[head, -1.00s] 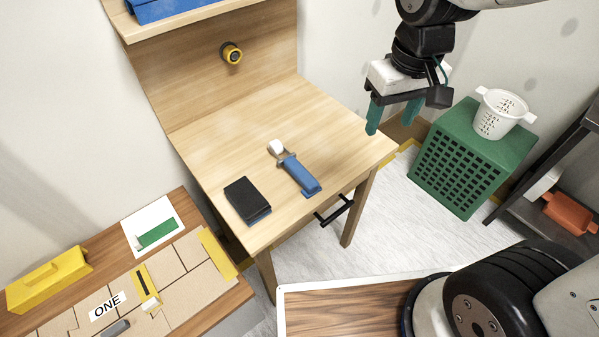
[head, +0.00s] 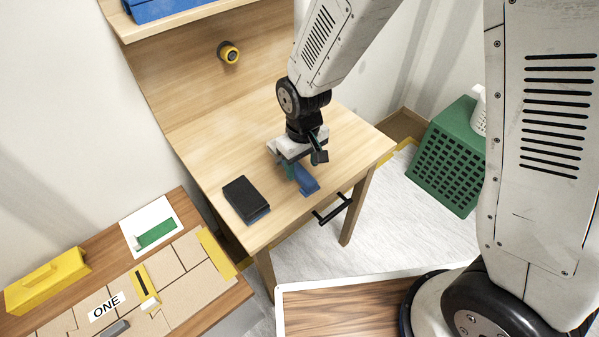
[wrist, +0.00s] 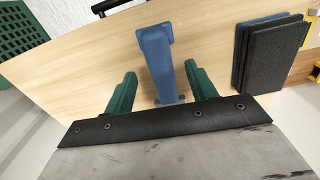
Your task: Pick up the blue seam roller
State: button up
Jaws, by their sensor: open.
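The blue seam roller (head: 306,182) lies on the wooden workbench (head: 222,136). In the head view my gripper (head: 291,172) is over it and hides its white roller end. In the wrist view the roller's blue handle (wrist: 157,62) runs between my two green fingers, and the gripper (wrist: 156,90) is open. There is a gap on both sides of the handle. I cannot tell how far the fingertips are above the bench top.
A black and blue block (head: 246,198) lies left of the roller; it also shows in the wrist view (wrist: 268,52). A yellow-and-black round piece (head: 228,52) is on the back panel. A green crate (head: 447,160) stands right of the bench.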

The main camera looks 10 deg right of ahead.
aim_at(302, 171)
jog(key=shift+w+f, duration=0.1)
jog(key=shift+f, duration=1.8)
jog(key=shift+f, duration=0.25)
jog(key=c, duration=1.1)
